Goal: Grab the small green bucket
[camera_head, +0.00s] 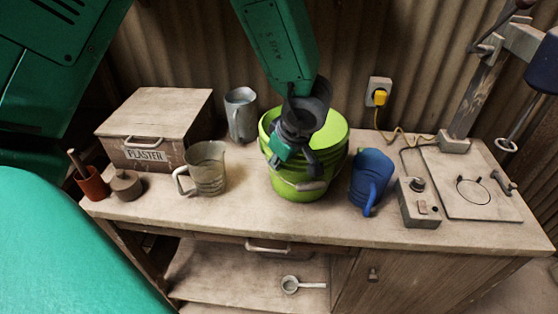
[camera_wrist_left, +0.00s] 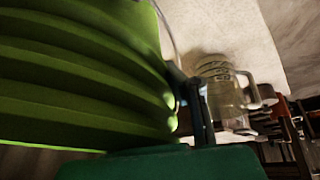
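The green bucket (camera_head: 300,187) stands upright on the workbench, right of the middle of the head view. Its pale handle grip (camera_head: 312,185) hangs at the front. My left gripper (camera_head: 302,156) is over the bucket's front side, with a dark finger pointing down towards the handle grip. In the left wrist view, the ribbed bucket side (camera_wrist_left: 70,80) fills the left, close to the camera, and a dark finger (camera_wrist_left: 199,110) is beside it. I cannot tell whether the fingers hold the bucket or its handle. My right gripper is out of view.
A clear jug (camera_head: 206,170) and metal jug (camera_head: 241,115) stand left of the bucket, and a blue jug (camera_head: 370,178) stands close on its right. A plaster box (camera_head: 160,115) is at the left, with a control box (camera_head: 418,203) at the right. The bench front is clear.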

